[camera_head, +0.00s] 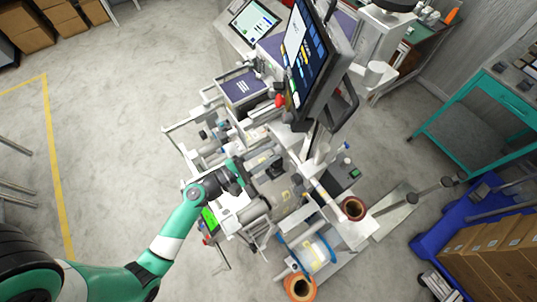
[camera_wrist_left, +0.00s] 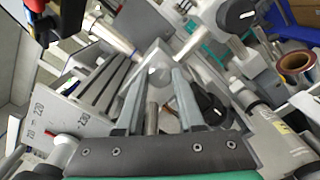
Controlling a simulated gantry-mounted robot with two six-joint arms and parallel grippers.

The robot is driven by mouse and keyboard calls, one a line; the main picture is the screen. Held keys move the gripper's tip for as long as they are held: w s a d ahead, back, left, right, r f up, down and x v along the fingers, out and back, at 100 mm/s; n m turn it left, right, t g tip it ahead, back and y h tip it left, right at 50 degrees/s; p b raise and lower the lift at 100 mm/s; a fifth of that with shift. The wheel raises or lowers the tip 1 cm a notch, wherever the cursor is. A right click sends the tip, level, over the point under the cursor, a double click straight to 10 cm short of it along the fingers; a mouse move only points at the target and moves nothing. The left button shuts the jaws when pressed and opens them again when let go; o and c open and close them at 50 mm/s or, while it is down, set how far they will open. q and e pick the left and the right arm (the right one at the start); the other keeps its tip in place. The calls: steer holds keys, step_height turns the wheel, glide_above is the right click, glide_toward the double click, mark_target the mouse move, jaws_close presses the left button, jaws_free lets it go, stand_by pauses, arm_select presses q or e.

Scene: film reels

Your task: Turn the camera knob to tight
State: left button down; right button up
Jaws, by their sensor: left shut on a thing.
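My left gripper (camera_head: 238,177) reaches from the lower left into the middle of the machine in the head view. In the left wrist view its two grey fingers (camera_wrist_left: 157,80) stand apart with a pale, rounded grey piece (camera_wrist_left: 159,68) between their tips. This piece appears to be the camera knob, and the fingers are shut on it; its marks cannot be read. A silver rod (camera_wrist_left: 152,118) shows between the fingers. The knob is too small and covered to make out in the head view. My right gripper is not in view.
Two black knobs with white marks sit nearby, one at the upper right (camera_wrist_left: 238,15) and one right of the fingers (camera_wrist_left: 214,108). A monitor (camera_head: 308,62) stands over the machine's far side. A copper-coloured roll (camera_head: 353,208) is at the right. Rollers and bars crowd the gripper.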

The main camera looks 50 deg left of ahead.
arm_select(q)
steer(key=m+b, duration=0.3)
steer(key=m, duration=0.2)
steer(key=shift+f+m, duration=0.15)
steer(key=shift+m, duration=0.15)
steer(key=shift+m+b, duration=0.7)
steer(key=shift+m, duration=0.7)
steer(key=c, duration=0.5)
jaws_free()
steer(key=shift+s, duration=0.15)
